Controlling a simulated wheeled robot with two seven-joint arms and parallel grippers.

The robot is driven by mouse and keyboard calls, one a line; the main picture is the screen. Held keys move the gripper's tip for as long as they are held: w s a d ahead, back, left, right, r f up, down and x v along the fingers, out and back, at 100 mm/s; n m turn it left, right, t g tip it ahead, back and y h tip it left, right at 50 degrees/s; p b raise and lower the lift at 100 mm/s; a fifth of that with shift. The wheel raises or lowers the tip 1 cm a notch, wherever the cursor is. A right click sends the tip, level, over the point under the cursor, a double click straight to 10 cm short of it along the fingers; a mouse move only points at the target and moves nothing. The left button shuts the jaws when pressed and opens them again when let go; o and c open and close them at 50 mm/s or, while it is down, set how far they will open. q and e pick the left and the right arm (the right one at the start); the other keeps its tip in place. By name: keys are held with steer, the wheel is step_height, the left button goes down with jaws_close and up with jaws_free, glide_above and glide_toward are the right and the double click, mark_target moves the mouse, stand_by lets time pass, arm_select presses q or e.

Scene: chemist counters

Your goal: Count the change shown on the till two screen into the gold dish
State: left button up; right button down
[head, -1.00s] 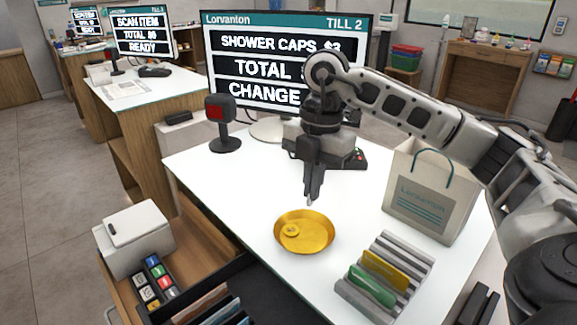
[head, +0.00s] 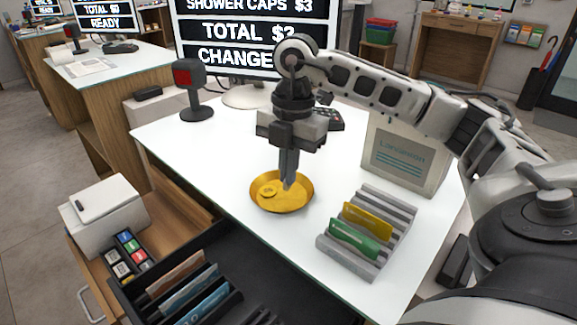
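The gold dish (head: 296,206) sits on the white counter, with a gold coin (head: 268,191) lying in its left part. My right gripper (head: 288,184) points down over the dish with its fingertips close together. I cannot see whether something thin is between them. The till two screen (head: 233,32) shows shower caps at $3 and a total line; the change amount is hidden behind my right arm. A grey slotted rack (head: 335,257) right of the dish holds a green note (head: 353,240) and a yellow note (head: 368,220). My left gripper is not in view.
An open drawer (head: 215,238) at the lower left holds brown and blue notes (head: 200,295). A white printer (head: 103,214) stands beside it. A paper bag (head: 406,158) stands behind the rack. A red-faced scanner (head: 189,85) stands back left. The counter left of the dish is clear.

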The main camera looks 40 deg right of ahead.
steer(key=c, duration=1.6)
jaws_free()
steer(key=shift+r, duration=0.1)
